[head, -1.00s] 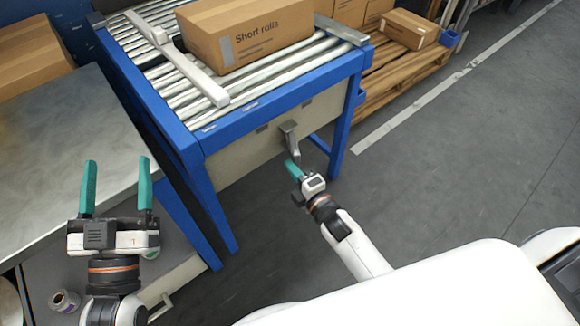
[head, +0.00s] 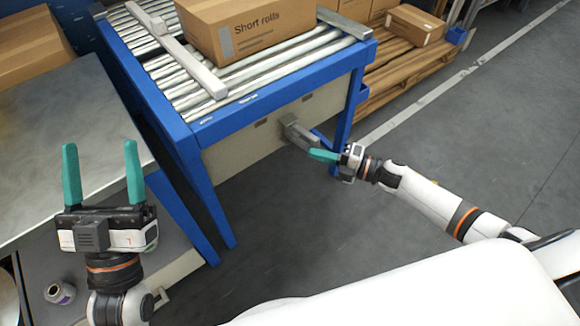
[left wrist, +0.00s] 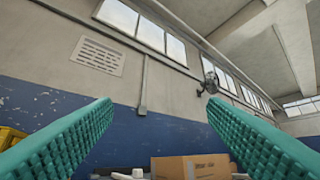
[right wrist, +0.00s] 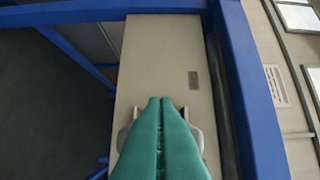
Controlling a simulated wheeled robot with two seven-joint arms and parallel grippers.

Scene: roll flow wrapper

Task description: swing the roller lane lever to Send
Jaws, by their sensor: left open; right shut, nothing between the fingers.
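The roller lane lever (head: 299,133) is a grey handle on the beige front panel (head: 240,149) of the blue-framed roller lane. It slants down to the right. My right gripper (head: 312,155) is shut and empty, with its green fingertips at the lever's lower end; I cannot tell if they touch. In the right wrist view the shut fingers (right wrist: 160,105) cover most of the lever, and a grey part of it (right wrist: 197,139) shows beside them. My left gripper (head: 101,150) is open and empty near the steel table's edge, far from the lever.
A carton marked "Short rolls" (head: 235,32) sits on the rollers (head: 170,75), beside a pale guide bar (head: 182,55). The steel table (head: 60,130) stands at left. A pallet with cartons (head: 414,24) stands behind at right. The grey floor (head: 450,130) is open at right.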

